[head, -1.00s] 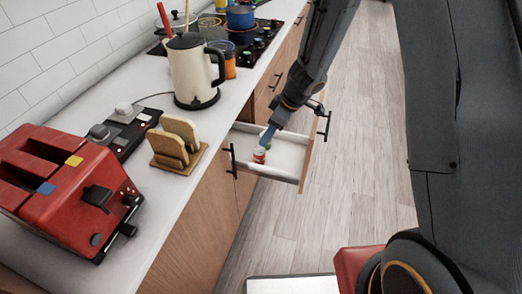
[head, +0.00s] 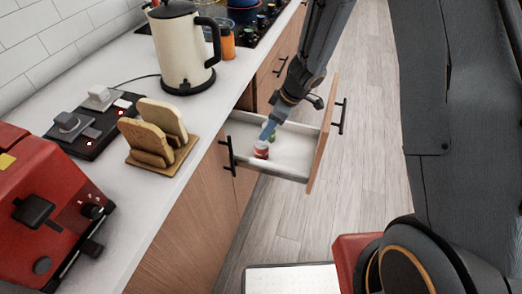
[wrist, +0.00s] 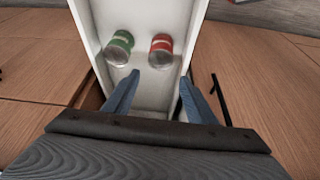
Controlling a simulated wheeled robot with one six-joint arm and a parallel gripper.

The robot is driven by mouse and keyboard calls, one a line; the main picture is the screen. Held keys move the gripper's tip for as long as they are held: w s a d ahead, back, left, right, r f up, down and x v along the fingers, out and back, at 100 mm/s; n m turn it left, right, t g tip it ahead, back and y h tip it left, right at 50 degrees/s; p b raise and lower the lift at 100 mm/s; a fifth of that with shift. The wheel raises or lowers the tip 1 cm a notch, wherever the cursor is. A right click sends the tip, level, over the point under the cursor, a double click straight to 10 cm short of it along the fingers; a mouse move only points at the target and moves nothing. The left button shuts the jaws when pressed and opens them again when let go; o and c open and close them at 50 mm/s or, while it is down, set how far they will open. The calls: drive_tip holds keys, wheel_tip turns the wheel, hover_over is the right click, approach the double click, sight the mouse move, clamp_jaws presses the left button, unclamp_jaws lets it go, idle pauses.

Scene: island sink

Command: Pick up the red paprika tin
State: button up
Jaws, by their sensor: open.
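The red paprika tin (wrist: 161,50) stands in the open drawer (wrist: 150,97), with a clear or pale top facing the camera. In the head view the red tin (head: 261,150) shows just below my gripper (head: 268,132). A green tin (wrist: 119,46) is beside it, to its left in the wrist view; in the head view it is mostly hidden behind my gripper. My gripper (wrist: 157,95) is open and empty, its blue fingers spread at the drawer. In the wrist view the red tin lies beyond the fingertips, between their lines, and appears untouched.
Drawer walls stand close on both sides, with a dark handle (head: 341,115) on the drawer front. The counter (head: 125,75) at left holds a kettle (head: 184,50), a toast rack (head: 156,140) and a red toaster (head: 45,210).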

sight(266, 144)
wheel_tip(266, 144, down, 8)
drive_tip(key=shift+w+a+r+b, duration=0.1)
drive_tip(key=shift+w+a+b, duration=0.05)
drive_tip(key=shift+b, duration=0.65)
drive_tip(key=shift+x, duration=3)
drive_tip(key=c, duration=0.8)
